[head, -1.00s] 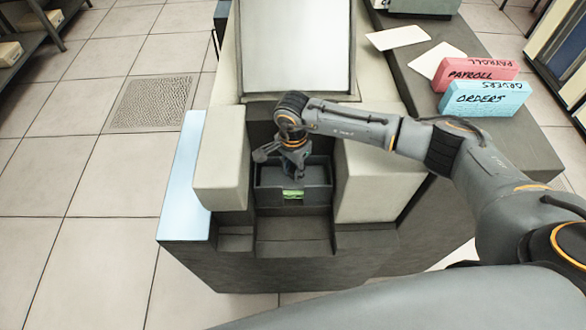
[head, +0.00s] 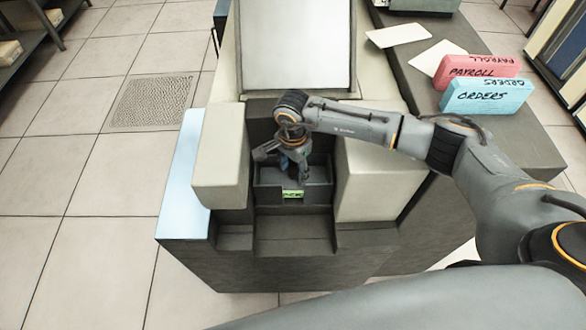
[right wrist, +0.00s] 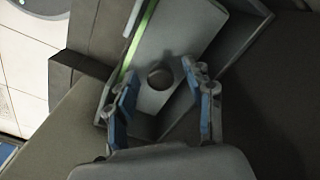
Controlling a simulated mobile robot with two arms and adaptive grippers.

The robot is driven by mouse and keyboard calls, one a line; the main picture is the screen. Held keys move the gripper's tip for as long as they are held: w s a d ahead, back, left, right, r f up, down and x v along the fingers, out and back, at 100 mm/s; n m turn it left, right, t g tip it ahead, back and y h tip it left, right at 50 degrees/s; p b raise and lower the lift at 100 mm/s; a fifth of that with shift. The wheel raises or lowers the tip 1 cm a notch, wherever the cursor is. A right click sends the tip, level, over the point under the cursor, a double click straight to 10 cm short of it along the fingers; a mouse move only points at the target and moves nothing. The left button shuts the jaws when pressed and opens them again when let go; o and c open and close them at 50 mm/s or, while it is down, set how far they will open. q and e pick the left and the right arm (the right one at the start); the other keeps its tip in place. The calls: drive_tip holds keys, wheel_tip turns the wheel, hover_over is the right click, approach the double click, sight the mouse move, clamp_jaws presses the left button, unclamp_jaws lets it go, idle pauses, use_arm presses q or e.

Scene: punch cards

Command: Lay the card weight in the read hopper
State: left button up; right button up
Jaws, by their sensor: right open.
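The read hopper (head: 318,194) is a dark open tray in the front middle of the machine, with a green label (head: 292,193) on its front. In the right wrist view, a flat grey plate with a round knob (right wrist: 160,78), which looks like the card weight, lies within the hopper's walls. My right gripper (head: 297,180) reaches down into the hopper. In the right wrist view, its blue-padded fingers (right wrist: 160,85) are spread on either side of the knob, with space around it. In the head view, my gripper hides most of the weight. My left gripper is out of view.
Pale blocks (head: 219,158) flank the hopper on both sides, and a light sloped panel (head: 297,45) rises behind it. On the right counter (head: 415,75) stand a pink PAYROLL block (head: 478,68) and a blue ORDERS block (head: 487,97), near loose white cards (head: 398,35).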

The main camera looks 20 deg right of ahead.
sight(293, 170)
wheel_tip(293, 170, up, 12)
drive_tip(key=shift+f, duration=0.25)
idle(0.5)
